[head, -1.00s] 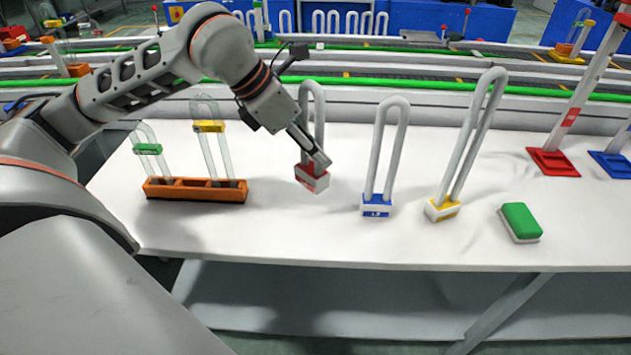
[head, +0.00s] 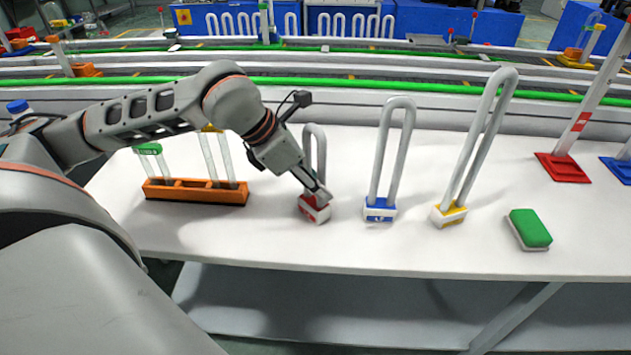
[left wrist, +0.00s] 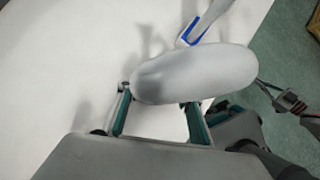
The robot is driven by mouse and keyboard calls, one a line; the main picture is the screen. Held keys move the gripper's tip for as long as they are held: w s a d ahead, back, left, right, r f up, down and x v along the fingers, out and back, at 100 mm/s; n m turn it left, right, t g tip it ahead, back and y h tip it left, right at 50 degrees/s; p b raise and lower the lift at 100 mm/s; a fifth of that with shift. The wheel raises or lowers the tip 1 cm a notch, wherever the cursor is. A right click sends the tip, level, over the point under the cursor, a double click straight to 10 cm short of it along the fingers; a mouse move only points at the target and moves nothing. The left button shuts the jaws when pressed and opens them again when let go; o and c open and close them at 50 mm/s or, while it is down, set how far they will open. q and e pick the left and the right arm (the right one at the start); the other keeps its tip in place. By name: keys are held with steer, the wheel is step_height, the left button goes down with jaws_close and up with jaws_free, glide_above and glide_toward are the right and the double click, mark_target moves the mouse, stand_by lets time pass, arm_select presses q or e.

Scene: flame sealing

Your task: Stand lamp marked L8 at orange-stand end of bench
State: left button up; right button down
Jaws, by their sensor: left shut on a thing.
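A U-shaped lamp with a red and white base (head: 314,207) is held by my left gripper (head: 318,196). The gripper is shut on it low down, just above the base. I cannot read its mark, nor tell whether its base touches the bench. In the left wrist view its pale tube (left wrist: 195,75) lies across my left gripper's fingers (left wrist: 158,112). The orange stand (head: 195,192) is at the left end of the white bench (head: 270,238), left of the held lamp.
A blue-based lamp (head: 380,210) stands close right of the held lamp, then a yellow-based lamp (head: 449,214) and a green and white block (head: 530,229). Clear tubes with green (head: 148,149) and yellow tops stand in the orange stand. Bare bench lies between stand and held lamp.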

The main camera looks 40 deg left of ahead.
arm_select(q)
steer(key=o, duration=0.8)
steer(key=shift+f, duration=0.2)
steer(key=o, duration=0.4)
arm_select(e)
steer(key=shift+w+r, duration=0.2)
arm_select(q)
steer(key=shift+r, duration=0.15)
arm_select(e)
steer(key=shift+w+r, duration=0.1)
arm_select(q)
steer(key=shift+r, duration=0.25)
steer(key=p+v, duration=0.1)
steer(key=v, duration=1)
steer(key=shift+s+a+r, duration=0.15)
steer(key=shift+s+r, duration=0.05)
arm_select(e)
steer(key=shift+s, duration=0.2)
steer(key=shift+a+r, duration=0.1)
steer(key=shift+r, duration=0.15)
